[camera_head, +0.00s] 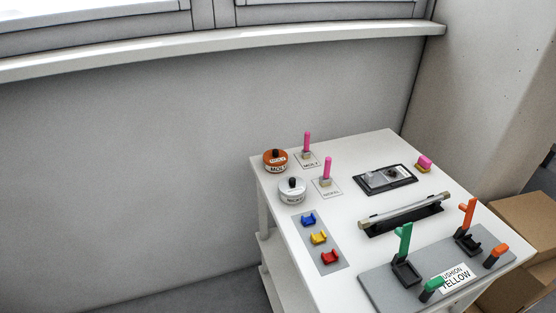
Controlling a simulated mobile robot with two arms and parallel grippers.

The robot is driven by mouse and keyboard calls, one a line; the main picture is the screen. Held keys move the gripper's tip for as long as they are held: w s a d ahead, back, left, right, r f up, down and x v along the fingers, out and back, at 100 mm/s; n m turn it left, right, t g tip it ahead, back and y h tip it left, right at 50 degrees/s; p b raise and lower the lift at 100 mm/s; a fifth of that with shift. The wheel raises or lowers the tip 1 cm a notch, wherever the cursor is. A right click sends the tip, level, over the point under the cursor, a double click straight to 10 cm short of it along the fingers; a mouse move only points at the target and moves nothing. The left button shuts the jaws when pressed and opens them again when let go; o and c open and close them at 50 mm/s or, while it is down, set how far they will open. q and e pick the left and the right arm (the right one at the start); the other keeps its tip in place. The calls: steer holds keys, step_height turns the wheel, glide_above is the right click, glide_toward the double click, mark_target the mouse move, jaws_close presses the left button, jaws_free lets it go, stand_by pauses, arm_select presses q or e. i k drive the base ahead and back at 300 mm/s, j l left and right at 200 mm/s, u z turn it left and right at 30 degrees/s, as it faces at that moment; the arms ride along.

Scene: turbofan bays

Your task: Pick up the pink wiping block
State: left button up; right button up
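A small pink block (425,161) sits near the far right edge of the white table. Its top is pink and its lower part is yellowish; it looks like the pink wiping block. Two upright pink handles, one behind (307,142) and one in front (327,168), stand on labelled white cards at the table's left side. Neither of my grippers is in view, so nothing is seen touching the block.
Cardboard boxes (530,222) stand at right.

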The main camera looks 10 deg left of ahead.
mark_target(423, 164)
steer(key=l+u, duration=0.5)
steer(key=l, duration=0.2)
steer(key=l+u, duration=0.5)
steer(key=l, duration=0.25)
